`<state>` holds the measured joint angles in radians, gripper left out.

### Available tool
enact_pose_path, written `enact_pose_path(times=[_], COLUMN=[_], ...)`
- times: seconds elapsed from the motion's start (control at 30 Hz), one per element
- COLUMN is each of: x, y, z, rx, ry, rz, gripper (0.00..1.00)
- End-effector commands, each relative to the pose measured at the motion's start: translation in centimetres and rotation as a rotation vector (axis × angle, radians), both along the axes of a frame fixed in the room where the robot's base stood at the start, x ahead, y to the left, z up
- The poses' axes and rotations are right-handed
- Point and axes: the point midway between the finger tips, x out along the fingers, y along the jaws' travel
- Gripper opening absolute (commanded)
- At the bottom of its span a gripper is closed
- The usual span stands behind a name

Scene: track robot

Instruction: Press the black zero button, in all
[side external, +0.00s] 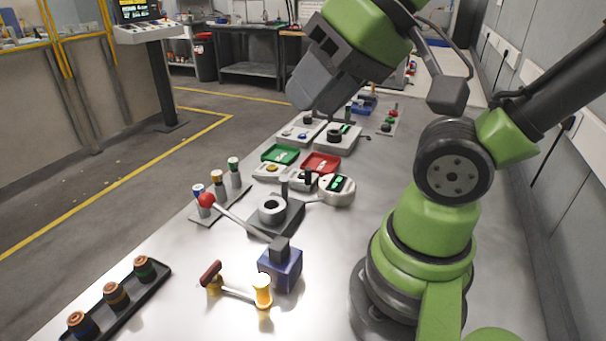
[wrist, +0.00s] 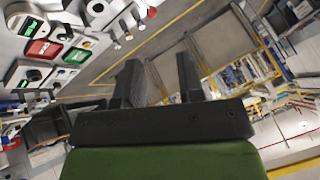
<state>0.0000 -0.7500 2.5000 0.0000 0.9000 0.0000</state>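No button marked zero can be read in either view, so I cannot tell which part is the black zero button. A grey-white box with a dark round top part and a small lit display (side external: 337,137) stands farther back. My gripper (side external: 307,98) is high above the bench in the side view, apart from everything. In the wrist view its two dark fingers (wrist: 160,75) are apart with nothing between them.
Nearer stand a grey block with a ring (side external: 273,211), a red-ball lever (side external: 206,200) and a blue box (side external: 281,266). A black rack (side external: 117,302) lies at front left.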

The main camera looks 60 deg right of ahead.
Motion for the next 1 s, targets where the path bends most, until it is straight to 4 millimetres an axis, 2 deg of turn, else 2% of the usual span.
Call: enact_pose_path(times=[0.03, 0.13, 1.0], x=[0.0, 0.0, 0.0], y=[0.0, 0.0, 0.0], z=[0.0, 0.0, 0.0], rx=[0.0, 0.0, 0.0], ry=[0.0, 0.0, 0.0], rz=[0.0, 0.0, 0.0], gripper=[0.24, 0.01, 0.0])
